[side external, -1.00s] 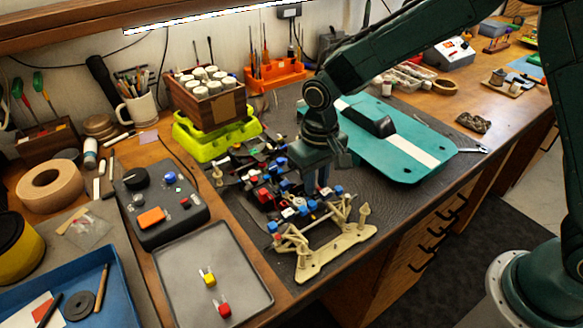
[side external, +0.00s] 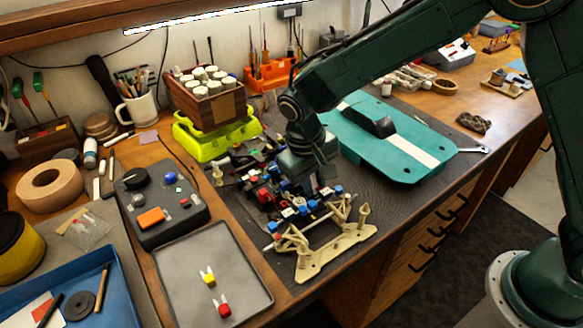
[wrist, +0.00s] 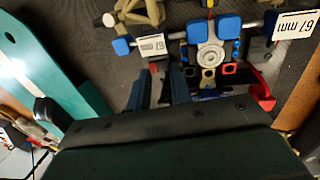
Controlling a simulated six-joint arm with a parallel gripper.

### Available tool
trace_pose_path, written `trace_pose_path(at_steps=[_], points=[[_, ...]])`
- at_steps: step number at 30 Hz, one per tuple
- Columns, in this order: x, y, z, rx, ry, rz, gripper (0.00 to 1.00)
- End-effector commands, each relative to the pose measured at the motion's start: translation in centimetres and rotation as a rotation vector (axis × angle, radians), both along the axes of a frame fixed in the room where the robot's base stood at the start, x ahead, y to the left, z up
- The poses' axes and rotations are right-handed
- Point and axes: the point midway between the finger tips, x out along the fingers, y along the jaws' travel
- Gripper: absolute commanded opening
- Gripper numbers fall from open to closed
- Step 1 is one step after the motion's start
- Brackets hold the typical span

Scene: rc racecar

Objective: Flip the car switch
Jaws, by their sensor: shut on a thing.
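The RC car chassis (side external: 287,208), with black, blue and red parts, sits on the dark mat. Its blue and grey end also shows in the wrist view (wrist: 228,27). My gripper (side external: 308,186) is tilted down over the chassis, near its middle. In the wrist view, my gripper (wrist: 158,85) has its dark fingers close together beside the chassis' red and black parts. It is shut on a small part of the car, which the fingers hide. I cannot make out the switch or its position.
A cream suspension frame (side external: 330,250) stands at the chassis' near end. The teal car body shell (side external: 405,160) lies to the right. A grey control box (side external: 160,200) and a grey tray (side external: 180,290) lie to the left. A lime stand (side external: 210,140) is behind.

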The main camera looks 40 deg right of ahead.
Motion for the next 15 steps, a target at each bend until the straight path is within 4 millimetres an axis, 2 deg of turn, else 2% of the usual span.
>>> trace_pose_path(at_steps=[1, 2, 15], points=[[0.04, 0.05, 0.04, 0.001, -0.002, 0.000, 0.25], [0.03, 0.05, 0.04, 0.001, -0.002, 0.000, 0.31], [0.04, 0.14, 0.49, 0.002, -0.002, 0.001, 0.31]])
